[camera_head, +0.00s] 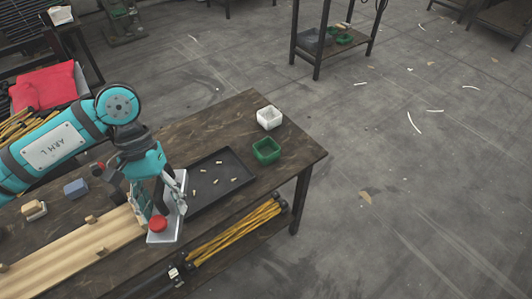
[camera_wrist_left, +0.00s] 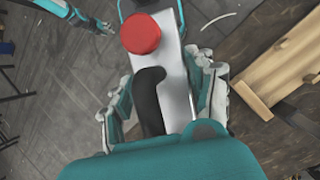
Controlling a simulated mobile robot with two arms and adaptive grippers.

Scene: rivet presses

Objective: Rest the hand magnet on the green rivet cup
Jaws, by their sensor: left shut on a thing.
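The hand magnet (camera_head: 163,238) is a silver bar with a red knob and a black handle. My left gripper (camera_head: 163,202) is shut on it, over the front edge of the dark table. In the left wrist view the hand magnet (camera_wrist_left: 176,78) lies between the fingers of my left gripper (camera_wrist_left: 160,95), with its red knob at the top. The green rivet cup (camera_head: 267,150) stands open and upright near the table's right end, apart from the magnet. What seems to be my right gripper (camera_wrist_left: 103,27) shows small in the left wrist view; its opening is unclear.
A black tray (camera_head: 246,178) with several small rivets lies between magnet and green cup. A white cup (camera_head: 269,117) stands behind the green one. A wooden board (camera_head: 75,250) with small blocks and a blue-grey block (camera_head: 75,187) are at left. Yellow rods (camera_head: 235,230) lie below the tabletop.

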